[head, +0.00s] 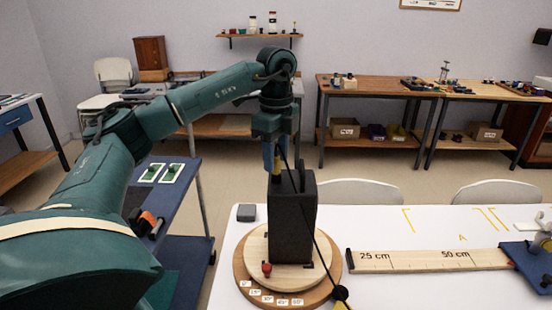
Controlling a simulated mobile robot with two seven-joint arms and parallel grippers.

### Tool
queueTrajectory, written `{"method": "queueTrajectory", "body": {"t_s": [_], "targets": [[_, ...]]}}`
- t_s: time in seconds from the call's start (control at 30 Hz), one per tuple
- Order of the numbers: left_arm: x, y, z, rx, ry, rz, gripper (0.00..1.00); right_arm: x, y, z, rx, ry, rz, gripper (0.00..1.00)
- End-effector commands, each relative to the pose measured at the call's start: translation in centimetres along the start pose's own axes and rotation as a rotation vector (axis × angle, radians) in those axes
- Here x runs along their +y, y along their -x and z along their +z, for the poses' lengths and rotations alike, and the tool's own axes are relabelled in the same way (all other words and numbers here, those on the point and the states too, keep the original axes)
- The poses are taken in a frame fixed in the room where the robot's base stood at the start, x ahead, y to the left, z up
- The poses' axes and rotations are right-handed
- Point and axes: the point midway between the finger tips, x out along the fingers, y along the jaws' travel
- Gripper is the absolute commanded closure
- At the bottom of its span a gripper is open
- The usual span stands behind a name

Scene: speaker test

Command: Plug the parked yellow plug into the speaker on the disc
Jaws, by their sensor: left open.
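The dark speaker (292,220) stands upright on the round wooden disc (257,272). My left gripper (275,165) points down at the speaker's top left edge, its fingers open. A small yellow piece, apparently the yellow plug (277,168), shows at the fingertips. Whether it touches the fingers or sits in the speaker cannot be told. A black cable runs from there down across the speaker's front to a yellow and black piece (341,292) at the disc's right edge. The speaker's far side is hidden. My right gripper is not in view.
The disc has a red knob (266,268) and angle labels along its front. A grey box (246,212) lies behind it on the white table (385,225). A wooden ruler (430,260) lies to the right, ending at a blue fixture (530,262). White table between is clear.

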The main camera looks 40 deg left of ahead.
Motion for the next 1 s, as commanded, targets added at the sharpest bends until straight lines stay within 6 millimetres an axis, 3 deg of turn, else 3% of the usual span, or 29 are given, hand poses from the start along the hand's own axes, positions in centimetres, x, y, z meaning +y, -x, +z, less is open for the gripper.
{"method": "queueTrajectory", "body": {"t_s": [0.33,0.5,0.7,1.0], "targets": [[0.0,8.5,0.0,0.001,0.001,-0.004,0.58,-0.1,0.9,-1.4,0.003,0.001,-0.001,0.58],[0.0,11.1,0.0,0.0,0.001,-0.002,0.58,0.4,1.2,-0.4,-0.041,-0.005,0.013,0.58],[0.0,12.0,0.0,0.0,0.0,0.0,0.58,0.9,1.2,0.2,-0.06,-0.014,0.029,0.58],[-0.2,11.6,-0.7,0.013,-0.025,-0.003,0.58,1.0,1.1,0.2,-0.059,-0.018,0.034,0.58]]}}
